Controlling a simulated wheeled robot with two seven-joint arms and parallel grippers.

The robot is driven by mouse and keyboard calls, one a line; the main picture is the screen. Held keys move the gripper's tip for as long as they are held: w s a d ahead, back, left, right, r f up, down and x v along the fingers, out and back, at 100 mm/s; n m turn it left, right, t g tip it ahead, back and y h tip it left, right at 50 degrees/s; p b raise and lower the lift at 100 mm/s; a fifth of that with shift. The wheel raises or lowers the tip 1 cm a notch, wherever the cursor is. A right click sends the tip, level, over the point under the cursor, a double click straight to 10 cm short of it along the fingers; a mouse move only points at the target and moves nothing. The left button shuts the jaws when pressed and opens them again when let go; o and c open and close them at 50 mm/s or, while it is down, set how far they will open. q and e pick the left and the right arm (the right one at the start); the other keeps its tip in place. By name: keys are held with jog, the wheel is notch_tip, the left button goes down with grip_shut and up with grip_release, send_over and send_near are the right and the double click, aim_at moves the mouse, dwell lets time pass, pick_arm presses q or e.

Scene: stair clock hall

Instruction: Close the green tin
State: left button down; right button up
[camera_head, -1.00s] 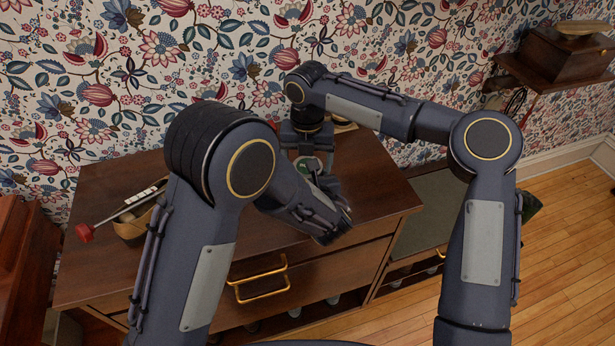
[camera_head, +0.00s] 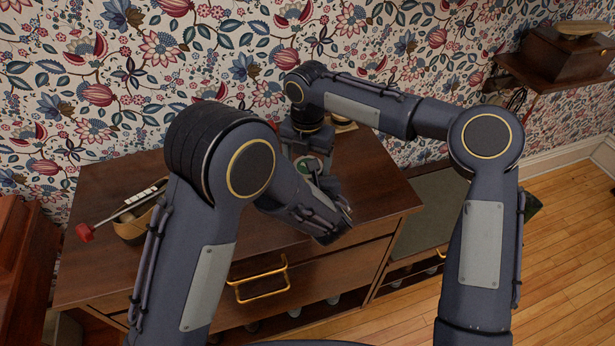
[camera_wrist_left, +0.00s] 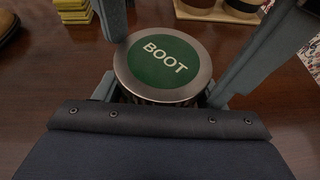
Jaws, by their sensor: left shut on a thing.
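The green tin shows in the left wrist view as a round silver-rimmed lid (camera_wrist_left: 200,53) with a green face reading BOOT, over a dark ribbed side. The lid looks level; whether it is fully seated I cannot tell. My left gripper (camera_wrist_left: 160,96) is shut on the tin, low at its sides. The fingers of my right gripper (camera_head: 306,148) come in from above on opposite sides of the lid. Whether they press on it is unclear. In the head view a small green patch of the lid (camera_head: 302,167) shows between my grippers; the rest is hidden.
The tin stands on a brown wooden cabinet (camera_head: 365,190) with brass drawer handles. A tan holder (camera_head: 130,231) and a red-ended rod (camera_head: 85,232) lie at its left. A yellow stack (camera_wrist_left: 75,12) and round containers (camera_wrist_left: 232,9) are beyond the tin. A patterned wall is behind.

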jog(key=shift+o, duration=0.9)
jog(key=shift+d, duration=0.1)
jog(key=shift+r, duration=2.3)
jog(key=shift+c, duration=0.3)
jog(key=shift+r+n, duration=1.7)
jog(key=shift+n, duration=0.1)
